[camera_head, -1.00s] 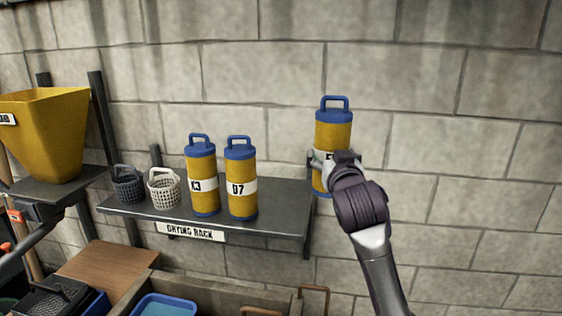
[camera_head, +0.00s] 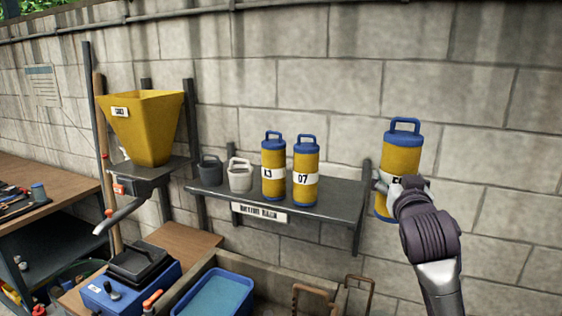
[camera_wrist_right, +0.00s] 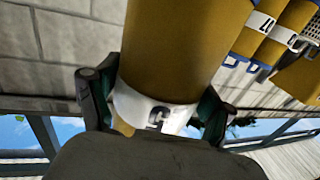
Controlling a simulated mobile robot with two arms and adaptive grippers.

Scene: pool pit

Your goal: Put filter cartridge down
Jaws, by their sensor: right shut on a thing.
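My right gripper (camera_head: 400,187) is shut around the white label band of a yellow filter cartridge (camera_head: 402,155) with blue caps and a blue top handle. It holds the cartridge upright in the air, right of the drying rack shelf (camera_head: 338,205). In the right wrist view the cartridge (camera_wrist_right: 180,50) fills the middle between the two fingers, its label partly hidden. Two similar cartridges, K3 (camera_head: 273,158) and D7 (camera_head: 305,165), stand upright on the shelf. My left gripper is not in view.
A yellow hopper (camera_head: 145,135) is at left. A blue tray (camera_head: 215,297) and blue box (camera_head: 125,290) are below. A block wall is behind.

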